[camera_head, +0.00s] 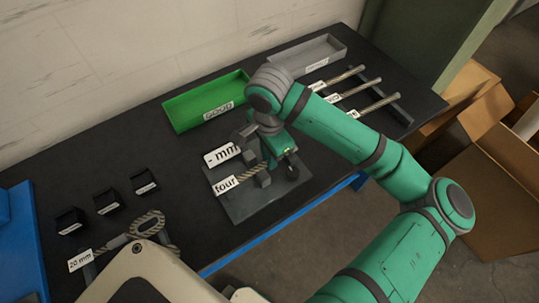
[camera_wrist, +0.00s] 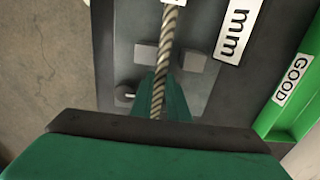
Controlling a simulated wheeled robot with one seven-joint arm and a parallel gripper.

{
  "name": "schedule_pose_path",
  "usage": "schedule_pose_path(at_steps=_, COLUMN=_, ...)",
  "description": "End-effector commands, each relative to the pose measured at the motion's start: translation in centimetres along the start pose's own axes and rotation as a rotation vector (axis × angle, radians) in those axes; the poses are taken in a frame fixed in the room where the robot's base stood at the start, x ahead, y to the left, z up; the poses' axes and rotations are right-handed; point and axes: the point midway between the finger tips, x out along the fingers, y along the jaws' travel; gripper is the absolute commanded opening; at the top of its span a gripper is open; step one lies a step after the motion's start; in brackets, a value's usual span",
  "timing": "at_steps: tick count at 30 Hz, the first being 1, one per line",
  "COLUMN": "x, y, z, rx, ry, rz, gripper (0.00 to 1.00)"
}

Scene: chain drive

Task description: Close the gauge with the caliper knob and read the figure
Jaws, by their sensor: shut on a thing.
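The gauge is a grey plate (camera_head: 240,207) with two grey jaw blocks, also in the wrist view (camera_wrist: 193,58). Its sign (camera_head: 222,155) reads "- mm", partly seen in the wrist view (camera_wrist: 238,28). A twisted rope-like length (camera_head: 250,173) tagged "four" (camera_head: 225,185) runs between the blocks, with a gap showing beside it in the wrist view (camera_wrist: 170,40). My gripper (camera_head: 277,157) is shut on its near end, between the green fingers in the wrist view (camera_wrist: 157,100). A dark round knob (camera_wrist: 125,95) sits beside the fingers, apart from them.
A green tray marked GOOD (camera_head: 180,118) and a grey tray (camera_head: 315,47) stand at the back. Several tagged twisted lengths (camera_head: 350,90) lie on a rack at right. Small black boxes (camera_head: 107,201) and a loop tagged "20 mm" (camera_head: 150,222) lie at left.

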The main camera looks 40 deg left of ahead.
Motion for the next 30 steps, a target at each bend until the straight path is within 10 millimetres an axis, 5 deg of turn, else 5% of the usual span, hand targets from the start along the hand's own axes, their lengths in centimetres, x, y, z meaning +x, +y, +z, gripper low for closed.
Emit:
schedule_pose_path(at_steps=6, x=0.3, y=0.0, z=0.0, rx=0.001, ry=0.0, rz=-0.001, gripper=0.0)
schedule_pose_path(at_steps=7, x=0.4, y=0.0, z=0.0, rx=0.001, ry=0.0, rz=-0.001, gripper=0.17)
schedule_pose_path(at_steps=10, x=0.3, y=0.0, z=0.0, rx=0.0, ry=0.0, rz=-0.001, gripper=0.36)
schedule_pose_path(at_steps=22, x=-0.4, y=-0.1, z=0.0, rx=0.0, ry=0.0, rz=-0.001, gripper=0.36)
schedule_pose_path(at_steps=30, x=-5.0, y=-0.1, z=-0.1, rx=0.0, ry=0.002, rz=-0.003, gripper=0.36)
